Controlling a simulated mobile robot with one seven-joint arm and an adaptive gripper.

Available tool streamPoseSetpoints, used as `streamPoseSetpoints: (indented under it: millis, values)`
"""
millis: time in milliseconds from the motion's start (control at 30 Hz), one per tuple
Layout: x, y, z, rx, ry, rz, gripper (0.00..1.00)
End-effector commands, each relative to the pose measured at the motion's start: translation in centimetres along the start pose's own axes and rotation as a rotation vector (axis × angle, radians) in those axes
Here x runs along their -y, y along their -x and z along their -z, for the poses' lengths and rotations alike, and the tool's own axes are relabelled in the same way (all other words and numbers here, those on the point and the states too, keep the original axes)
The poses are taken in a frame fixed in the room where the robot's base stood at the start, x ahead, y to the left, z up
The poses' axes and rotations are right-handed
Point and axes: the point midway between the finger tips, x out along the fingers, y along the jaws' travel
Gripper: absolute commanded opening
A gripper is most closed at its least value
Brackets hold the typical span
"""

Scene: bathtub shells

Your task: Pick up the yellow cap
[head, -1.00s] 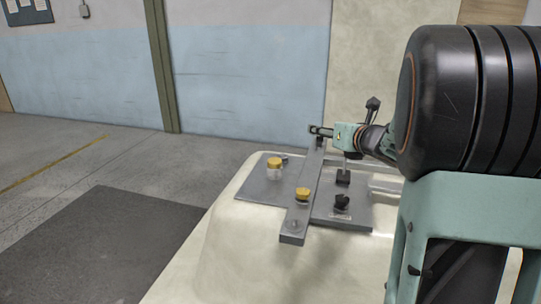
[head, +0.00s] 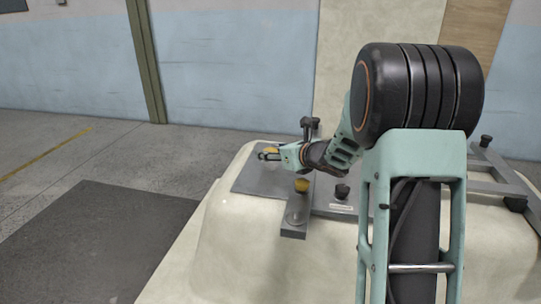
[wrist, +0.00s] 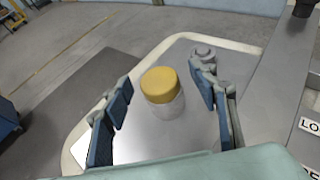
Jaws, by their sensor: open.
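A yellow cap (wrist: 160,85) sits on a clear jar (wrist: 164,110), which stands on a grey metal plate (wrist: 150,145). In the head view this cap (head: 270,150) is partly hidden behind my gripper (head: 266,155). My gripper is open and empty, with its blue finger pads (wrist: 165,100) to the left and right of the jar in the wrist view. I see gaps between pads and jar, and cannot tell how far the fingertips are from the cap in depth. A second yellow cap (head: 301,186) is on the grey bar, nearer the head camera.
A grey bar (head: 295,228) crosses the plate to the right of the jar. A small grey fitting (wrist: 203,53) is behind the jar, close to the right finger. A black knob (head: 341,191) stands on the plate. The cream tub shell (head: 240,240) lies beneath.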

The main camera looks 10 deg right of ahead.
Motion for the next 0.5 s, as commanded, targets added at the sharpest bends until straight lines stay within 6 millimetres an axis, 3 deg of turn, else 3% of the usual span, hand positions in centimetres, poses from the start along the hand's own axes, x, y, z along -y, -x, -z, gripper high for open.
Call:
streamPoseSetpoints:
  millis: [200, 500]
  values:
    - [-0.2, -3.0, 0.1, 0.0, 0.001, -0.002, 0.54]
    - [-0.2, -3.3, 0.0, 0.0, 0.001, 0.0, 0.53]
